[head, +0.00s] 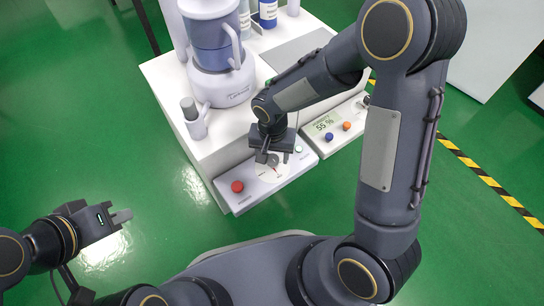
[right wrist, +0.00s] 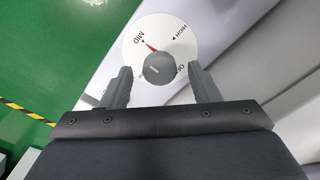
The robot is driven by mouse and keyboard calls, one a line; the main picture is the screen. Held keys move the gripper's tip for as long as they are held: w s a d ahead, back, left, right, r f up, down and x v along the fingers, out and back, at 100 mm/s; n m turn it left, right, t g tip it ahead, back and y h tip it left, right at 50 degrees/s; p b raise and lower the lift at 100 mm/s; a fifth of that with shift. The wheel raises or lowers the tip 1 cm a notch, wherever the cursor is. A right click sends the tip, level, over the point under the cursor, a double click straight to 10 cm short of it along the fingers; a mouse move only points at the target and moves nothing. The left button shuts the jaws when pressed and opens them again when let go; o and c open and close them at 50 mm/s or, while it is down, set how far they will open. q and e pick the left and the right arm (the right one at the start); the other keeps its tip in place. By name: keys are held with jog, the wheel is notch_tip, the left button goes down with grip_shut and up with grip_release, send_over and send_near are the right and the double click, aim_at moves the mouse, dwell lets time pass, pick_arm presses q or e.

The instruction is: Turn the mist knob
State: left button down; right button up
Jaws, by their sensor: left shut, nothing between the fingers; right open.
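The mist knob (right wrist: 158,68) is a dark grey round knob on a white dial (right wrist: 185,36). The dial carries the words MID and HIGH, a partly covered OFF, and a red pointer by MID. The dial sits on a pale control panel (head: 222,196) in the head view. My right gripper (right wrist: 160,78) is open, with one finger on each side of the knob; whether they touch it I cannot tell. In the head view my right gripper (head: 267,158) hangs over the dial and covers part of it. My left gripper (head: 124,215) is shut and empty, far left of the panel.
A red button (head: 237,186) is left of the dial. A blender-like machine (head: 215,50) and a handled grey-topped item (head: 193,117) stand on the white bench behind.

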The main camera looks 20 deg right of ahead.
jog(key=shift+f, duration=0.3)
jog(key=c, duration=1)
jog(key=shift+n, duration=0.3)
